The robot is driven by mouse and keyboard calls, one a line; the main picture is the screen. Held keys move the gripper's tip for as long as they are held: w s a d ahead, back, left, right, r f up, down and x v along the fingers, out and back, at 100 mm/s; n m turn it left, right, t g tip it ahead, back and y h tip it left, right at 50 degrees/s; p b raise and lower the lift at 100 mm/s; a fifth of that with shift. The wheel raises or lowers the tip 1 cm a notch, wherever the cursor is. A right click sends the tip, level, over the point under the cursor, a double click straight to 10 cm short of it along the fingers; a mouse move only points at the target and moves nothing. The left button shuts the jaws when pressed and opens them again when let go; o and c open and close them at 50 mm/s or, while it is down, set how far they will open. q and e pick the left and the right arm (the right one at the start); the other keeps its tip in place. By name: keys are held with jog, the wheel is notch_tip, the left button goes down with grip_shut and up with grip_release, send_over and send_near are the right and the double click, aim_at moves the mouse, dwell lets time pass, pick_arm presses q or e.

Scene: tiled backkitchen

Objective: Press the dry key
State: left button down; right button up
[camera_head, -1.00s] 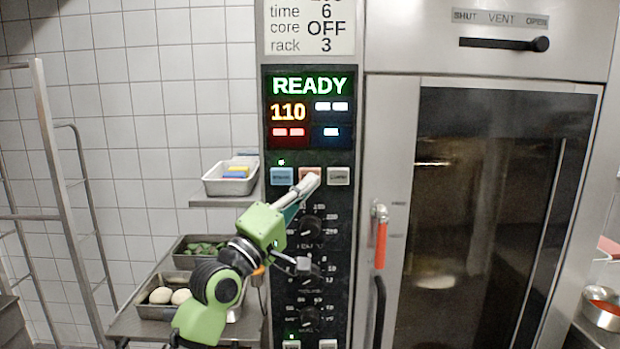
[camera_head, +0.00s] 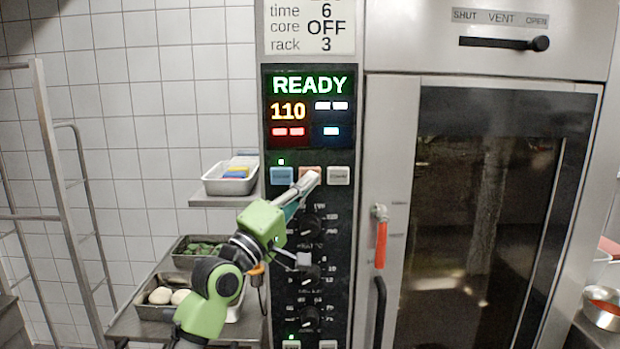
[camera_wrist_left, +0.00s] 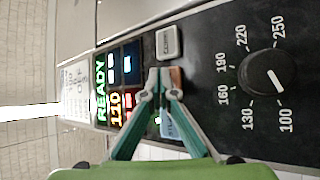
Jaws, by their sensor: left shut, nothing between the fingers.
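A row of three keys sits under the display on the oven's black panel: a blue key (camera_head: 282,175) at left, an orange key (camera_head: 309,169) in the middle and a pale key (camera_head: 339,176) at right. Their labels are too small to read surely. My left gripper (camera_head: 311,178) is shut and empty, its tips over the lower part of the orange key. In the left wrist view, the tips (camera_wrist_left: 163,78) overlap the orange key (camera_wrist_left: 176,76), beside the pale key (camera_wrist_left: 166,42). I cannot tell whether they touch. My right gripper is not in view.
The display (camera_head: 310,105) reads READY and 110. A green lamp (camera_head: 281,161) is lit above the blue key. Dials (camera_head: 310,227) lie below the keys. The oven door handle (camera_head: 380,240) is to the right, and a shelf with a small tray (camera_head: 230,187) to the left.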

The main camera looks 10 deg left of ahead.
pick_arm(q)
jog(key=shift+w+a, duration=0.1)
jog(key=shift+w, duration=0.15)
jog(key=shift+s, duration=0.15)
dwell(0.5)
jog(key=shift+s+d+p, duration=0.2)
jog(key=shift+s+p, duration=0.3)
jog(key=shift+s, duration=0.15)
jog(key=s+p, duration=0.1)
jog(key=s, duration=0.1)
jog(key=s+d+p, duration=0.1)
jog(key=s+p, duration=0.1)
jog(key=shift+s+d, duration=0.15)
jog(key=shift+s, duration=0.25)
